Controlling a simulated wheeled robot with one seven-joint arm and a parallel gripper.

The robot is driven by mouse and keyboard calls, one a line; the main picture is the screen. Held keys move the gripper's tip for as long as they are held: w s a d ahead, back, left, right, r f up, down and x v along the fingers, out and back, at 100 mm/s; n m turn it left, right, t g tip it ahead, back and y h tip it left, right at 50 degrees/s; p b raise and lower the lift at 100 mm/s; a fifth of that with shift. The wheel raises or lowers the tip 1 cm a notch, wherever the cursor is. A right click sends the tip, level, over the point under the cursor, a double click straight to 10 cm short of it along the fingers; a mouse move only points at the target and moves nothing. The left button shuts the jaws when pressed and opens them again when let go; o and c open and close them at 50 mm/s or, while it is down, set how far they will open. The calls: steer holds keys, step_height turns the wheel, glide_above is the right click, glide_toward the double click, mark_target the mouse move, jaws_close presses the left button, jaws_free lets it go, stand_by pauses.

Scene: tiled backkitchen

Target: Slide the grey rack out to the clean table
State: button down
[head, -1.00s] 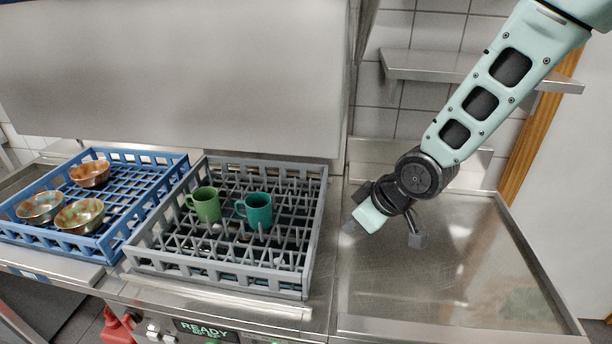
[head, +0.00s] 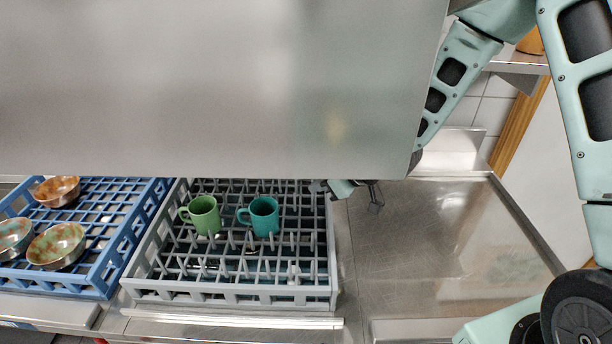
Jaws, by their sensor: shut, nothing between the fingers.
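The grey rack (head: 235,296) sits on the steel bed under the raised machine hood. A green mug (head: 205,216) and a teal mug (head: 264,217) stand upright among its pegs. The clean table (head: 450,237) is the bare steel surface to the right of the rack. My gripper (head: 320,187) is shut and empty at the rack's back right corner, by the right wall. The hood edge and my arm partly hide it, and I cannot tell whether it touches the rack.
The steel hood (head: 220,90) hangs over the rack's back, with my arm passing behind its right edge. A blue rack (head: 92,278) with several bowls stands close on the left. A wall shelf (head: 515,62) is at the upper right. The clean table is clear.

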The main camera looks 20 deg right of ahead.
steer(key=shift+w+a, duration=0.2)
